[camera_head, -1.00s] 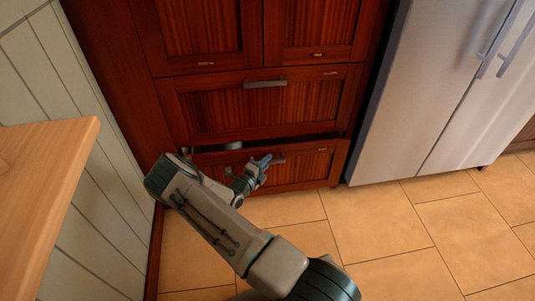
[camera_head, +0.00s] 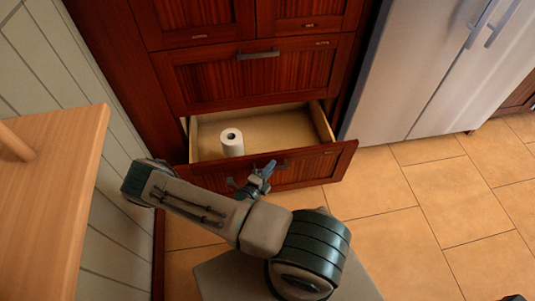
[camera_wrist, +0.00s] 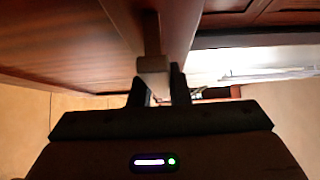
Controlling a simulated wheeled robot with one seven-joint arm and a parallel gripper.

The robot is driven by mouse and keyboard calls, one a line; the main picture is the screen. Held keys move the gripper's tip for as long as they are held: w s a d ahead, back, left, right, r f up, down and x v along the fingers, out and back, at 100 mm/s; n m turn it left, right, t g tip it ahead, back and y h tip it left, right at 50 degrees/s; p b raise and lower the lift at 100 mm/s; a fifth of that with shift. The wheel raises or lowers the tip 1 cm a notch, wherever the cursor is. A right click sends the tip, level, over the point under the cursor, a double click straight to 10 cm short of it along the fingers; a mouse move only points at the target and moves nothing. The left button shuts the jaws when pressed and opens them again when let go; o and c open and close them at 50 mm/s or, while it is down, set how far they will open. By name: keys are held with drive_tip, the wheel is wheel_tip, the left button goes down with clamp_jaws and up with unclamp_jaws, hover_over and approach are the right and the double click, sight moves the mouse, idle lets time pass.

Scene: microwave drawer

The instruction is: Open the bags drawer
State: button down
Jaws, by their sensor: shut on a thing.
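The bottom drawer (camera_head: 310,168) of the dark red wooden cabinet stands well open, its pale interior showing. A white paper roll (camera_head: 232,143) stands upright inside at the left. My gripper (camera_head: 264,170) is at the drawer's front, shut on its metal handle (camera_head: 282,164). In the wrist view my gripper (camera_wrist: 160,85) closes around the end of the handle (camera_wrist: 152,40), close against the drawer front. The exact finger contact is dark there. No label reading bags is legible on the drawer.
A closed drawer (camera_head: 260,75) sits above the open one. A steel fridge (camera_head: 425,75) stands at the right. A wooden tabletop (camera_head: 50,190) is at the left, near a panelled wall. Tiled floor (camera_head: 425,200) is clear at the right.

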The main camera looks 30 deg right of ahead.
drive_tip(key=s+a+p, duration=0.1)
drive_tip(key=s+a, duration=0.1)
drive_tip(key=s, duration=0.7)
drive_tip(key=shift+s+a, duration=0.35)
drive_tip(key=c, duration=1.4)
unclamp_jaws()
drive_tip(key=shift+o, duration=0.2)
drive_tip(key=p+v, duration=0.1)
drive_tip(key=v, duration=1.3)
